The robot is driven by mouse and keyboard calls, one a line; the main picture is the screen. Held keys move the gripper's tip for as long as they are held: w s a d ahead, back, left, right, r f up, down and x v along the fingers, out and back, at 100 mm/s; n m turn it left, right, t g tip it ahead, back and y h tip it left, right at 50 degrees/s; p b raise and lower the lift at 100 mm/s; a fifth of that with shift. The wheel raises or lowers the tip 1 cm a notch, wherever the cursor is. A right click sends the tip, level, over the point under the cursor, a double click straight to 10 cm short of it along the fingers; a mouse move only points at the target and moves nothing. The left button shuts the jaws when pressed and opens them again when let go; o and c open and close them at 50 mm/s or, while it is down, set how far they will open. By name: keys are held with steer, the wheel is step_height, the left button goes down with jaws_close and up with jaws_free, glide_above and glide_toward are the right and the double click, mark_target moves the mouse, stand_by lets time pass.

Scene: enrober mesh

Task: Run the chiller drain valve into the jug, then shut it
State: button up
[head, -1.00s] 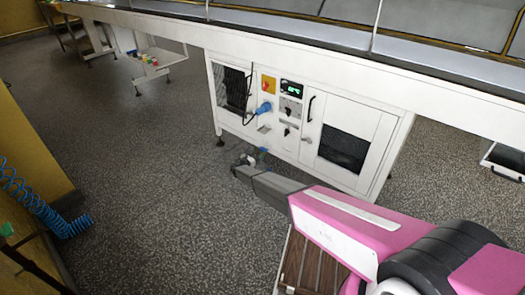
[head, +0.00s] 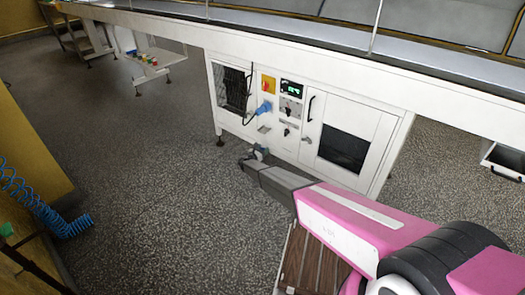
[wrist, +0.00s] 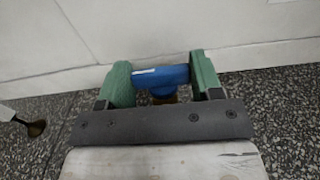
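The drain valve shows in the wrist view as a blue handle (wrist: 160,78) with a white mark and brass-coloured metal beneath it. It sits low in front of the white panel. My gripper (wrist: 162,72) has a green finger on each side of the handle, and the handle spans the gap between them. The fingers stand wide apart; I cannot tell whether they press on it. In the head view my gripper (head: 258,153) is at the foot of the white cabinet and hides the valve. I cannot make out a jug in either view.
The white cabinet (head: 357,112) stands under the long conveyor, with switches, a display and a blue plug (head: 264,107). A brown slatted surface (head: 303,262) lies beneath my arm. A blue coiled hose (head: 40,205) is at the left. The speckled floor left of the cabinet is clear.

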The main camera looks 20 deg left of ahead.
steer(key=shift+s+d+y, duration=0.1)
steer(key=shift+y, duration=0.2)
steer(key=n+y, duration=0.2)
steer(key=n+t+y, duration=0.1)
steer(key=y, duration=0.2)
steer(key=shift+d+n, duration=0.2)
steer(key=shift+n, duration=0.2)
steer(key=shift+n+y, duration=1.8)
steer(key=shift+y, duration=1.1)
steer(key=shift+n+y, duration=0.3)
steer(key=shift+y, duration=0.2)
steer(key=o, duration=0.9)
steer(key=v, duration=1)
steer(key=shift+s+d+r, duration=0.15)
steer(key=shift+s, duration=0.25)
